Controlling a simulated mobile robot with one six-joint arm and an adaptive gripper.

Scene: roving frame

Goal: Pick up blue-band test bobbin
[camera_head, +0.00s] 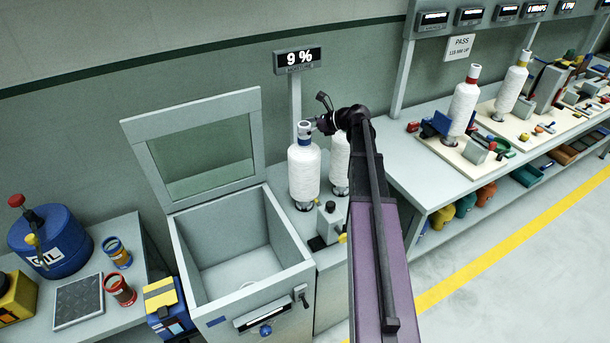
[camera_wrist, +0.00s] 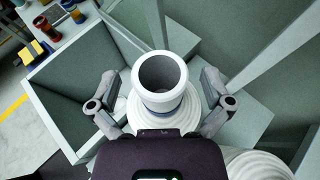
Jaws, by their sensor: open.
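The blue-band test bobbin (camera_head: 304,175) stands upright on the bench, just right of the open box. It is a white wound bobbin with a pale tube on top and a blue band around the tube. In the wrist view the hollow tube end (camera_wrist: 163,98) faces the camera, with the white winding below it. My gripper (camera_head: 314,123) is at the top of this bobbin. In the wrist view my gripper (camera_wrist: 160,86) has its fingers spread, one on each side of the tube, with gaps between.
A second white bobbin (camera_head: 339,163) stands close behind on the right, partly hidden by my arm. The grey box (camera_head: 290,270) with its raised lid (camera_head: 200,145) is on the left. A post with a "9 %" display (camera_head: 299,58) rises behind. A small fixture (camera_head: 328,222) stands in front.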

